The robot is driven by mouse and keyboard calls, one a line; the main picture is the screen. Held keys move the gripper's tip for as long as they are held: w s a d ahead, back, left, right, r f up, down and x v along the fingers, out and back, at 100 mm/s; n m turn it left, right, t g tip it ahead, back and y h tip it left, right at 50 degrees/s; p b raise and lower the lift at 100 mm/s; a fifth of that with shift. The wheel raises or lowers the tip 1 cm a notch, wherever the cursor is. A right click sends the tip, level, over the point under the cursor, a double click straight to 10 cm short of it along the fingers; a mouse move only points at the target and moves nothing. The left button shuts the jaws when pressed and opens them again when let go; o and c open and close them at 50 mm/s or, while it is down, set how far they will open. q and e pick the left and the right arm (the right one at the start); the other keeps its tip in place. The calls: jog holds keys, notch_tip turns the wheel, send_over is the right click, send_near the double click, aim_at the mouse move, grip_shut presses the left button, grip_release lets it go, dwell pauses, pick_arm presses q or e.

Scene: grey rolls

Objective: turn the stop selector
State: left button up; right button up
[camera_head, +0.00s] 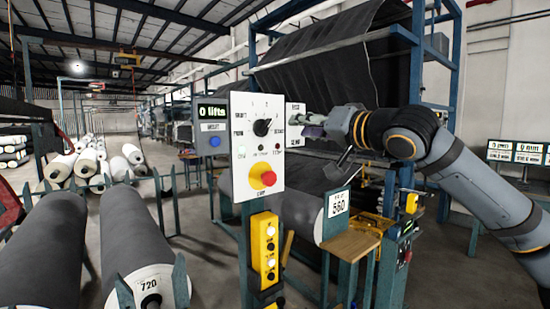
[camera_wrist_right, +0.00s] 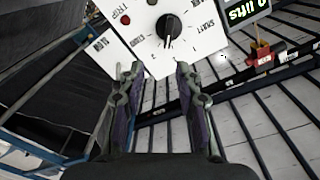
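The stop selector (camera_head: 262,127) is a round black knob with a pointer on a white control panel (camera_head: 240,165). It also shows in the right wrist view (camera_wrist_right: 168,27), near the top, ringed by printed labels. My right gripper (camera_head: 306,125) comes in from the right, beside the panel's right edge. In the right wrist view its two fingers (camera_wrist_right: 160,80) are spread with nothing between them. The knob shows beyond the fingertips, in line with the gap and apart from them. My left gripper is in neither view.
A red mushroom button (camera_head: 267,180) on a yellow base sits below the selector. A display reading "0 lifts" (camera_head: 211,111) and a blue button (camera_head: 214,141) are at the left. A yellow push-button box (camera_head: 265,250) hangs below. Grey rolls (camera_head: 135,240) lie left.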

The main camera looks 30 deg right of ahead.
aim_at(267, 128)
jog(key=shift+m+y, duration=0.3)
jog(key=shift+y, duration=0.2)
jog(key=w+a+p, duration=0.1)
jog(key=w+p, duration=0.1)
jog(key=p, duration=0.2)
jog(key=w+p, duration=0.3)
jog(key=p, duration=0.1)
jog(key=w+a+p, duration=0.1)
jog(key=w+p, duration=0.2)
jog(key=p, duration=0.1)
jog(key=shift+w+a+r, duration=0.15)
jog(key=shift+w+a, duration=0.1)
jog(key=shift+a, duration=0.05)
jog(key=shift+w+p, duration=0.3)
jog(key=shift+w+f+p, duration=0.35)
jog(key=shift+w+f, duration=0.05)
jog(key=shift+w, duration=0.1)
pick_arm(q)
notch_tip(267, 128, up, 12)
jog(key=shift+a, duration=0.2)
pick_arm(e)
grip_shut()
